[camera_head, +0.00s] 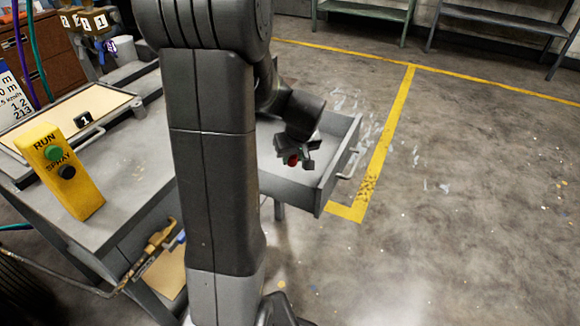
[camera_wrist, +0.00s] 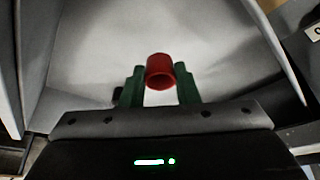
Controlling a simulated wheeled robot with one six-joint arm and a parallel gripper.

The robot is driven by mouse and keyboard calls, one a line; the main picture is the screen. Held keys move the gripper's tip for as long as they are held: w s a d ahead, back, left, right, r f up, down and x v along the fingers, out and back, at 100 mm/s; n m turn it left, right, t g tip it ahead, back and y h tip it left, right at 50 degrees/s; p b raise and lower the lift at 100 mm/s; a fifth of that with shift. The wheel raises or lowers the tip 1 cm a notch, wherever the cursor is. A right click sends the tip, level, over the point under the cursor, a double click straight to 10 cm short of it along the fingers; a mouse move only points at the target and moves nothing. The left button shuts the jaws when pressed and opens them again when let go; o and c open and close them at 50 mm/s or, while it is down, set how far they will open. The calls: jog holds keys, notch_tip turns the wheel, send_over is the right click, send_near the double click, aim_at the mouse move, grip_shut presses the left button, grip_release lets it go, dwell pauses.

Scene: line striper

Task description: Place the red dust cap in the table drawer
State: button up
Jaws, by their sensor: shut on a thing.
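The red dust cap (camera_wrist: 159,72) is a short hollow cylinder between the green fingertips of my gripper (camera_wrist: 160,88) in the wrist view. My gripper is shut on it. In the head view the cap (camera_head: 293,160) shows as a small red spot at my gripper (camera_head: 297,157). The table drawer (camera_head: 337,163) is pulled open on the right side of the grey table. My gripper is over the drawer's interior, whose pale floor (camera_wrist: 215,45) shows behind the cap. I cannot tell whether the cap touches the floor.
A yellow RUN/SPRAY box (camera_head: 60,170) stands on the grey table (camera_head: 128,190). Open concrete floor with yellow lines (camera_head: 390,120) is to the right. My arm hides part of the drawer.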

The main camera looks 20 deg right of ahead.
aim_at(294, 163)
jog(key=shift+f+b, duration=0.45)
jog(key=shift+f, duration=1.65)
jog(key=shift+f, duration=0.1)
jog(key=shift+f+b, duration=0.15)
jog(key=shift+b, duration=0.15)
jog(key=o, duration=0.9)
jog(key=shift+o, duration=0.2)
jog(key=shift+r+p, duration=0.35)
jog(key=shift+p, duration=0.05)
jog(key=p+v, duration=0.2)
jog(key=v, duration=0.9)
jog(key=shift+s+r, duration=0.25)
jog(key=shift+r, duration=0.1)
